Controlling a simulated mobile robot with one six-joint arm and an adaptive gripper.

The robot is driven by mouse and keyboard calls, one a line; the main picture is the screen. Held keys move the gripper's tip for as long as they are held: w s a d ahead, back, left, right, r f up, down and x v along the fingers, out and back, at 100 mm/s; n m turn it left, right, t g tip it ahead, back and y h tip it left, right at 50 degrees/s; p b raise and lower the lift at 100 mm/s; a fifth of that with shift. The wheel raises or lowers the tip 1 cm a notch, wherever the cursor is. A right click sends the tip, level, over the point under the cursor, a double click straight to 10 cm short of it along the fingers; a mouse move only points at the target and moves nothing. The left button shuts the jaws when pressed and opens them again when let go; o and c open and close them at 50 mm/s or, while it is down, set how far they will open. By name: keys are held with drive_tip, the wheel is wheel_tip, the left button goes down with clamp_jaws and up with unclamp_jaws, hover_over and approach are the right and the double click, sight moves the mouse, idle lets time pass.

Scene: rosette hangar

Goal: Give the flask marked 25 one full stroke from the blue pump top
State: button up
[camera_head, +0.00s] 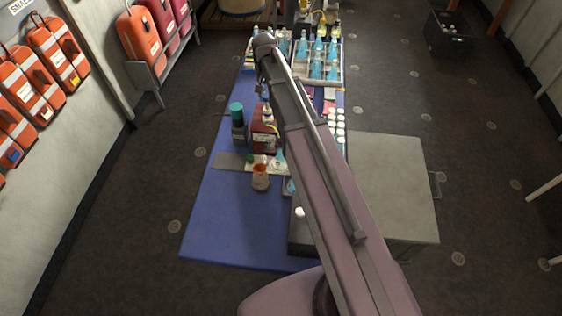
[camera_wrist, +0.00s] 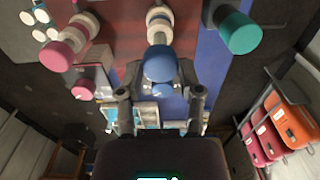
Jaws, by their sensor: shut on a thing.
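The blue pump top (camera_wrist: 161,64) sits in the middle of the wrist view, above a white collar on a dark red body. My gripper (camera_wrist: 160,95) has a finger on either side of it and is shut on it; the exact contact is hard to see. In the head view my gripper (camera_head: 264,92) is over the dark red bottle (camera_head: 264,132), partly hidden by my arm. A small flask with orange contents (camera_head: 260,178) stands in front of that bottle. Another flask (camera_head: 280,163) is partly behind my arm. No 25 mark is readable.
A dark bottle with a teal top (camera_head: 237,122) stands left of the red bottle. Pink tops (camera_wrist: 57,54) show in the wrist view. A divided tray of blue flasks (camera_head: 318,62) is at the back, white caps (camera_head: 336,125) at right. The blue mat's front (camera_head: 225,220) is clear.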

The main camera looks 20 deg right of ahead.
drive_tip(key=shift+f+b, duration=1.2)
drive_tip(key=shift+f, duration=0.1)
idle(0.4)
drive_tip(key=o, duration=0.8)
drive_tip(key=shift+o, duration=0.2)
drive_tip(key=shift+r, duration=0.25)
drive_tip(key=shift+r+p, duration=3.35)
drive_tip(key=shift+p, duration=0.2)
